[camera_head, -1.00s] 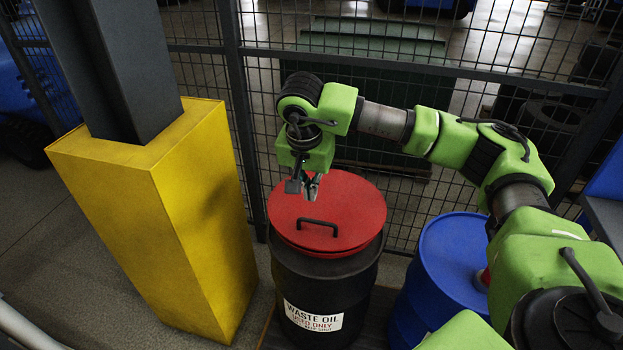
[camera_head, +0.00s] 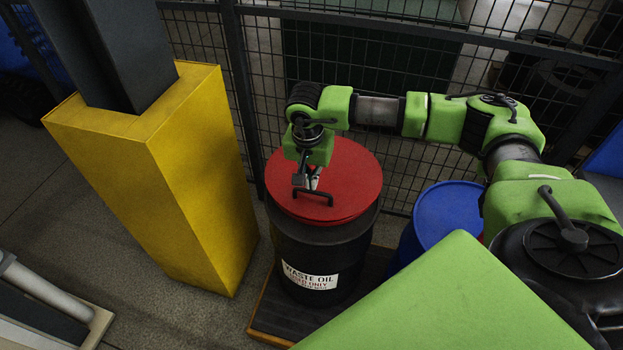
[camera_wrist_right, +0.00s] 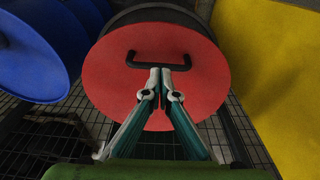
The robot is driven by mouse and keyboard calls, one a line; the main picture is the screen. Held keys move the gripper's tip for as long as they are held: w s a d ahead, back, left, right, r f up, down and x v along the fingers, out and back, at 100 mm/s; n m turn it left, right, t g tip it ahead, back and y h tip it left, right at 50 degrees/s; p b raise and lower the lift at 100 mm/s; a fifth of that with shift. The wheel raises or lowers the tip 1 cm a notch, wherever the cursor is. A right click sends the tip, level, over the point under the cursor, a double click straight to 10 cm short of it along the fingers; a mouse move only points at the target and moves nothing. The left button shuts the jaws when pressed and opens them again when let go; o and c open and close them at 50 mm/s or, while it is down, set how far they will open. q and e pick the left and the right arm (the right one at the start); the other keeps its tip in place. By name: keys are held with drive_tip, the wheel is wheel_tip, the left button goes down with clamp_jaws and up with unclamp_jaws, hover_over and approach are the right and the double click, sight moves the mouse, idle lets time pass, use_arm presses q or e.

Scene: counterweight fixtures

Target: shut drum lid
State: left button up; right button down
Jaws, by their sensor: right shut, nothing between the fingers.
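The round red lid (camera_head: 348,171) lies over the top of the black waste oil drum (camera_head: 290,240). Its black handle (camera_head: 315,197) faces up near the front. The lid looks about level with the drum's rim; I cannot tell whether a small gap is left. My right gripper (camera_head: 314,181) is shut and empty, pointing down at the lid just behind the handle. In the right wrist view, its closed fingertips (camera_wrist_right: 161,75) appear at the handle (camera_wrist_right: 158,65) over the red lid (camera_wrist_right: 195,88); whether they touch is unclear. My left gripper is not in view.
A yellow post guard (camera_head: 195,170) stands left of the drum. A blue drum (camera_head: 440,212) stands to the right, partly behind my right arm. A mesh fence (camera_head: 400,160) runs behind. The drum stands on a low dark platform (camera_head: 330,318).

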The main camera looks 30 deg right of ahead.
sight(312, 204)
drive_tip(key=shift+f, duration=0.45)
drive_tip(key=shift+w+d+f, duration=0.1)
drive_tip(key=shift+f, duration=0.4)
drive_tip(key=shift+f, duration=0.25)
drive_tip(key=b, duration=0.1)
drive_tip(key=f, duration=0.1)
drive_tip(key=f+b, duration=0.1)
drive_tip(key=shift+s+a+f+b, duration=0.1)
drive_tip(key=shift+s+a+b, duration=0.15)
drive_tip(key=shift+b, duration=0.05)
drive_tip(key=shift+s+a, duration=0.1)
drive_tip(key=shift+s, duration=0.1)
